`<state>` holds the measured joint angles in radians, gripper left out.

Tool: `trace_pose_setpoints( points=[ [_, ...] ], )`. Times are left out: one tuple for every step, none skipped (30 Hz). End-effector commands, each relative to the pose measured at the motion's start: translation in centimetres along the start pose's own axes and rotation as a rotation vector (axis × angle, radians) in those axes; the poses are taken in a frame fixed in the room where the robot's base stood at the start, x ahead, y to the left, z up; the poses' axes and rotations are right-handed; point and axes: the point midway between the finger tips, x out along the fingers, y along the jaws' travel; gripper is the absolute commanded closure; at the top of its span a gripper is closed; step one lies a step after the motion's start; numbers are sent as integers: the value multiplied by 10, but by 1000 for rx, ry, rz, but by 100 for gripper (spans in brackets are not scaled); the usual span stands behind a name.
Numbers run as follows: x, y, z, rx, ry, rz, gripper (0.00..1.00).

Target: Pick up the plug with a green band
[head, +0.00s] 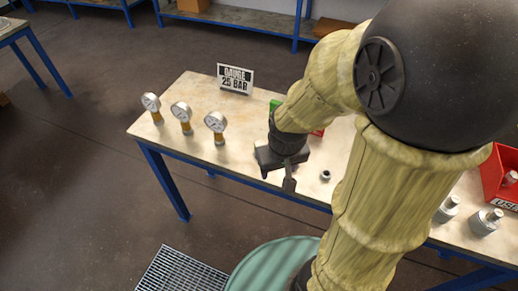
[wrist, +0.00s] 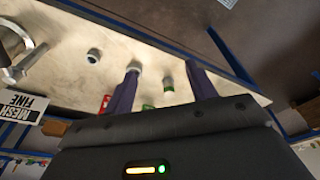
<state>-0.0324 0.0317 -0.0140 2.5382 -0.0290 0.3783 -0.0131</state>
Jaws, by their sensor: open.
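In the wrist view, a small pale plug with a green band (wrist: 167,84) stands on the pale tabletop. It appears in the gap between the two fingers of my gripper (wrist: 163,70), with neither finger visibly closed on it. My gripper is open and empty; it also shows in the head view (head: 289,183), low over the table's front edge. The green-banded plug is not clearly seen in the head view, where my arm covers part of the table. Another plug (wrist: 93,56) stands to the left in the wrist view, and one more (wrist: 134,67) is beside the left finger.
Several gauges (head: 181,113) stand at the table's left, near a "GAUGE 25 BAR" sign (head: 235,79). A red bin (head: 497,178) and metal vessels (head: 484,221) are at the right. A "MESH FINE" sign (wrist: 23,105) shows in the wrist view. A green round surface (head: 273,264) is below the table.

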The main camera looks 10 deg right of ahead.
Motion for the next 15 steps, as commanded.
trace_pose_setpoints(
  points=[
    [10,-4,0,-48,-35,5,44],
    [16,-6,-1,-82,-58,10,44],
    [24,-8,-1,-137,-95,19,44],
    [30,-10,-2,-183,-125,29,44],
    [37,-12,-2,-233,-158,40,44],
    [47,-15,-2,-304,-205,58,44],
    [55,-16,-3,-359,-240,74,44],
    [62,-18,-4,-415,-277,91,44],
    [72,-19,-5,-489,-327,118,44],
    [79,-20,-6,-544,-362,139,44],
    [86,-21,-7,-599,-398,162,44],
    [94,-22,-10,-672,-445,195,44],
    [101,-23,-11,-726,-481,223,44],
    [107,-24,-14,-780,-516,251,44],
    [114,-25,-17,-850,-561,293,44]
  ],
)
